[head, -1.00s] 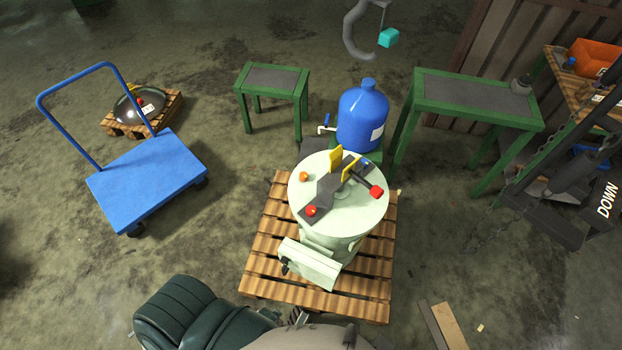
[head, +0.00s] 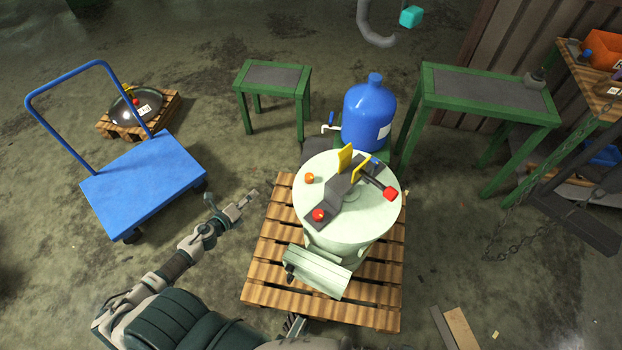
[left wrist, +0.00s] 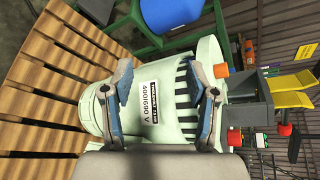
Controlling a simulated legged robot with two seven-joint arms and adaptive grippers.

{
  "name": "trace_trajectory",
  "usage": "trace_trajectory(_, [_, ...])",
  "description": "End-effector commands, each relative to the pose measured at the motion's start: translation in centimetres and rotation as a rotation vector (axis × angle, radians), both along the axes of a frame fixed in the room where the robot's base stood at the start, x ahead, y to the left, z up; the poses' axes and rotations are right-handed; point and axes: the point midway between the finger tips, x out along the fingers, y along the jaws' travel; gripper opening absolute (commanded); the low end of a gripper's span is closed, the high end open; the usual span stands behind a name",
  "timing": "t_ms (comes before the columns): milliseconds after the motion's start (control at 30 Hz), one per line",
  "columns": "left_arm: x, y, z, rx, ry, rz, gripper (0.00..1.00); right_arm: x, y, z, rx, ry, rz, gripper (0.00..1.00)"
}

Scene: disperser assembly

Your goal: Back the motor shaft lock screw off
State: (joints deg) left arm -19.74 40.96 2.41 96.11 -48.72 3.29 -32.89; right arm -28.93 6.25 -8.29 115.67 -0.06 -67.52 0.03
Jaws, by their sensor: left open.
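The pale green disperser (head: 345,230) stands on a wooden pallet. On its top are a dark plate, yellow plates (head: 346,156), an orange knob (head: 309,178), a red knob (head: 319,215) and a lever with a red end (head: 391,194). I cannot tell which part is the motor shaft lock screw.
A blue tank (head: 368,115) stands right behind the disperser. Green tables (head: 272,78) (head: 490,98) stand behind it. A blue cart (head: 145,185) is at the left. A chain (head: 500,235) hangs at the right. Floor between cart and pallet is clear.

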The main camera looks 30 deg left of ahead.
Motion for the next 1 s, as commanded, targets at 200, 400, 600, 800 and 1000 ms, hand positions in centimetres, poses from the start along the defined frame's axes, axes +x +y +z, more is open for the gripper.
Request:
trace_trajectory(200, [2.3, -5.0, 7.9, 0.65, -0.188, -0.554, 0.59, 0.1, -0.2, 6.2, 0.01, -0.041, -0.004, 0.4])
trace_trajectory(400, [2.0, -7.2, 10.0, 0.935, -0.252, -0.778, 0.59, -0.4, -0.4, 9.3, 0.014, -0.058, -0.004, 0.4])
trace_trajectory(600, [3.0, -7.8, 9.8, 0.969, -0.263, -0.803, 0.59, 0.5, 0.1, 9.8, 0.021, -0.102, -0.003, 0.4])
trace_trajectory(800, [5.5, -9.3, 8.6, 0.965, -0.263, -0.796, 0.59, 2.2, 0.7, 9.9, 0.039, -0.185, 0.002, 0.4])
trace_trajectory(1000, [8.5, -11.4, 7.2, 0.964, -0.264, -0.795, 0.59, 3.4, 1.1, 10.1, 0.055, -0.245, 0.005, 0.4])
